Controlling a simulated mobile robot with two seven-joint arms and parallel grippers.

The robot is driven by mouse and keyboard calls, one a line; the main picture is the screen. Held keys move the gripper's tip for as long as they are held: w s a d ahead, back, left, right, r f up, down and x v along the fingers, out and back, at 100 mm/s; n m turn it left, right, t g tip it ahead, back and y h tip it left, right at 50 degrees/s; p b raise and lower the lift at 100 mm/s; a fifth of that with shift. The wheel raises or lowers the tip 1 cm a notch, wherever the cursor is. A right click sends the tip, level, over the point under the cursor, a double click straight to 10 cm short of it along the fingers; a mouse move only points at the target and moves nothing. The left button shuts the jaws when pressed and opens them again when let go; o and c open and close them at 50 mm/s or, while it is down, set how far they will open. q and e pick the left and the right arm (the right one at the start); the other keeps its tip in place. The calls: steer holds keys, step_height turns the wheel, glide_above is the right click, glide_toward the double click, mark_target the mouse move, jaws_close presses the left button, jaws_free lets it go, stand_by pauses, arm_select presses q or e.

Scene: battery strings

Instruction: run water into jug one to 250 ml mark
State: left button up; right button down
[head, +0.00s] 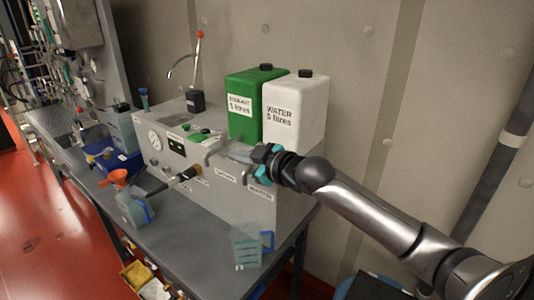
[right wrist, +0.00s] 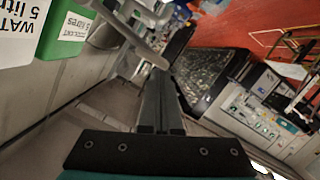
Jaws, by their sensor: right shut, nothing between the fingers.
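A clear jug with a blue handle (head: 247,247) stands on the bench's front right corner, below the grey unit. Pale bands show on its side, but I cannot read its marks or a water level. A second clear jug with a blue handle (head: 130,209) stands further left, with an orange funnel at its top. No number is readable on either jug. The white water container (head: 296,112) stands on the grey unit (head: 215,190); it also shows in the right wrist view (right wrist: 18,30). My right gripper (head: 262,165) is shut and empty at the unit's upper front edge. My left gripper is not in view.
A green coolant container (head: 245,100) stands beside the water container. A dark nozzle (head: 178,181) sticks out from the unit's front, near the second jug. A blue tray (head: 118,163) is further left. Yellow and white items (head: 145,282) sit below the bench's front edge.

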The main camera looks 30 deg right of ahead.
steer(key=b+v, duration=0.2)
steer(key=v, duration=0.8)
stand_by(0.7)
